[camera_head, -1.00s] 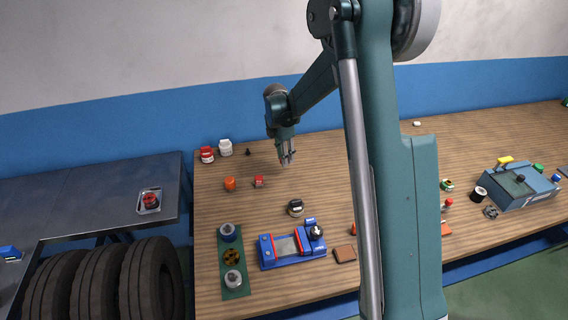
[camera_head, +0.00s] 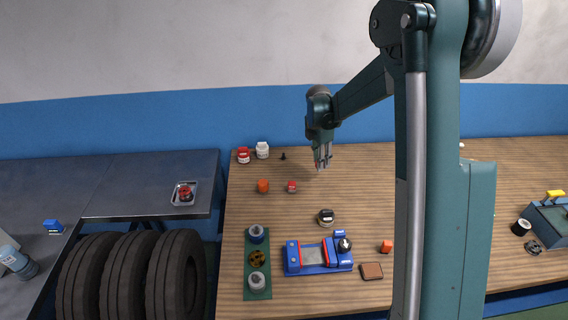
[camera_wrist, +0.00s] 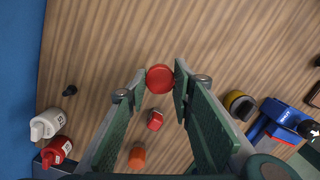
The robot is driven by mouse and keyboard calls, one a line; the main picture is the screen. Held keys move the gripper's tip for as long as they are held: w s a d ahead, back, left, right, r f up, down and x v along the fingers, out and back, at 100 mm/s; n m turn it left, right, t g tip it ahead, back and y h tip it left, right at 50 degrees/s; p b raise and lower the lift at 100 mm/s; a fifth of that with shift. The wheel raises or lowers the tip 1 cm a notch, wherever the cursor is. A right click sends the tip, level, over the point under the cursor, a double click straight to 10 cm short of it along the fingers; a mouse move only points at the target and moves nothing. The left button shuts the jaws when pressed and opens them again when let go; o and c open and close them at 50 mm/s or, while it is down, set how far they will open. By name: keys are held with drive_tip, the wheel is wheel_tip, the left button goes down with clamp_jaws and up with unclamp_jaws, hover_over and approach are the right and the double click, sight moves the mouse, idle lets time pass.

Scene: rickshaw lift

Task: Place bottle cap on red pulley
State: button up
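My gripper (camera_head: 320,164) hangs over the back part of the wooden workbench, pointing down. In the wrist view, the round red bottle cap (camera_wrist: 160,78) sits between the two fingertips of my gripper (camera_wrist: 161,80), which close in on its sides. The cap is barely visible in the head view. A red round part, which looks like the red pulley (camera_head: 185,192), lies in a small metal tray (camera_head: 177,201) on the dark table at the left, well apart from my gripper.
A small red object (camera_head: 292,186) and an orange one (camera_head: 263,186) stand on the workbench (camera_head: 370,210). Red (camera_head: 243,155) and white (camera_head: 262,150) bottles stand at the back. A blue fixture (camera_head: 318,257) and green plate (camera_head: 257,290) are in front. Tyres (camera_head: 180,270) stand below the dark table.

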drive_tip(key=w+a+r+n, duration=0.1)
drive_tip(key=w+a+n, duration=0.2)
drive_tip(key=a, duration=1.2)
wheel_tip(320, 180, up, 3)
drive_tip(key=n+p, duration=0.3)
drive_tip(key=n, duration=0.4)
hover_over(184, 190)
drive_tip(key=shift+s+r+t+y, duration=0.15)
drive_tip(key=shift+s+t+y, duration=0.05)
drive_tip(key=shift+t+y, duration=0.2)
drive_tip(key=shift+f, duration=3.15)
drive_tip(key=shift+f, duration=1.85)
